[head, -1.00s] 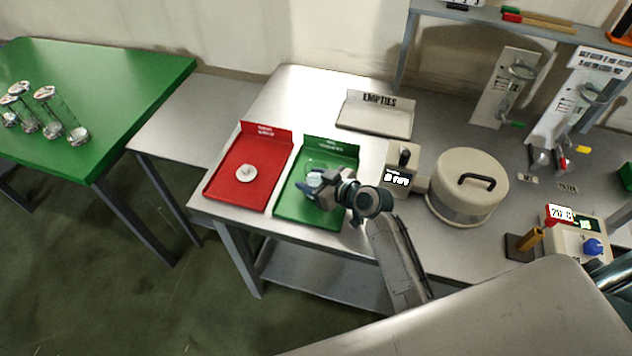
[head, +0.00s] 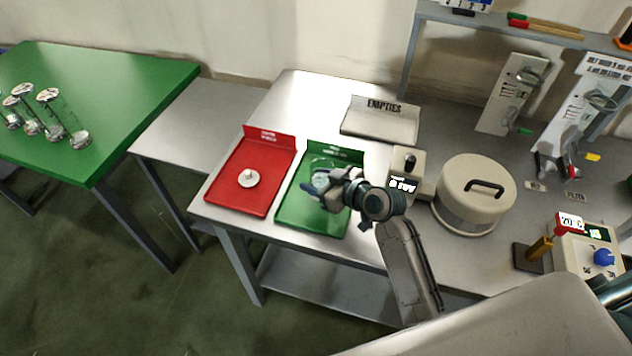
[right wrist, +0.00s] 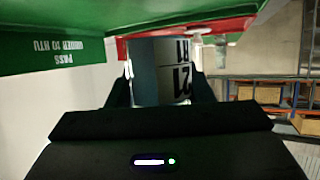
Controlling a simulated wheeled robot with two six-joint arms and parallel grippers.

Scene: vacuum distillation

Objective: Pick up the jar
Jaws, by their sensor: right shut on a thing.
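The jar (head: 321,179) is a clear glass vessel at the green tray (head: 296,214). My right gripper (head: 322,190) reaches in from the right and is shut on it. In the right wrist view the jar (right wrist: 172,72) shows between the fingers, with a white label bearing dark digits, partly cut off by the gripper. I cannot tell whether the jar touches the tray. My left gripper is not in view.
A red tray (head: 226,187) with a small white round piece (head: 248,178) lies left of the green tray. A small device (head: 404,170) and a lidded beige pot (head: 470,205) stand to the right. An EMPTIES tray (head: 380,128) is behind.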

